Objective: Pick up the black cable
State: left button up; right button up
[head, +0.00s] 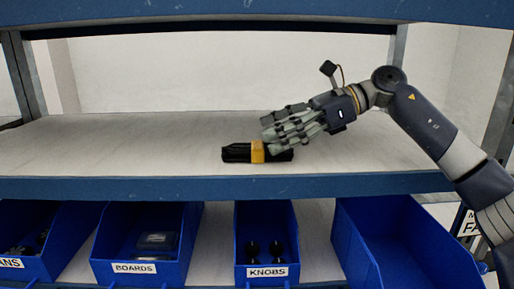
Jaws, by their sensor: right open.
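The black cable (236,153) lies on the shelf as a dark bundle with a yellow-orange band (257,152) around its middle. My right gripper (272,135) reaches in from the right and is open. Its fingers are over the right part of the bundle and hide some of it. I cannot tell whether they touch it. My left gripper is not in view.
The bundle sits near the blue front edge (150,188) of the shelf (120,140), which is otherwise clear. Below stand blue bins, including one labelled BOARDS (135,268), one labelled KNOBS (267,272), and an empty-looking one (400,240). A blue beam (200,12) crosses above.

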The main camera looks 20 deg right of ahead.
aim_at(248, 145)
jog(key=x, duration=0.1)
jog(key=p+x, duration=0.1)
jog(key=x, duration=0.1)
jog(key=p+x, duration=0.1)
jog(key=shift+w+a+f, duration=0.2)
jog(key=shift+w+f, duration=0.15)
jog(key=shift+w+a+f+p, duration=0.1)
jog(key=shift+a+p, duration=0.2)
jog(key=shift+a+f, duration=0.1)
jog(key=shift+c, duration=0.5)
jog(key=c, duration=0.9)
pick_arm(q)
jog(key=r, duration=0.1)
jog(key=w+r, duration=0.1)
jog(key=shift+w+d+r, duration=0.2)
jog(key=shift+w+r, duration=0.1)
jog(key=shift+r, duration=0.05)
pick_arm(e)
jog(key=c, duration=0.4)
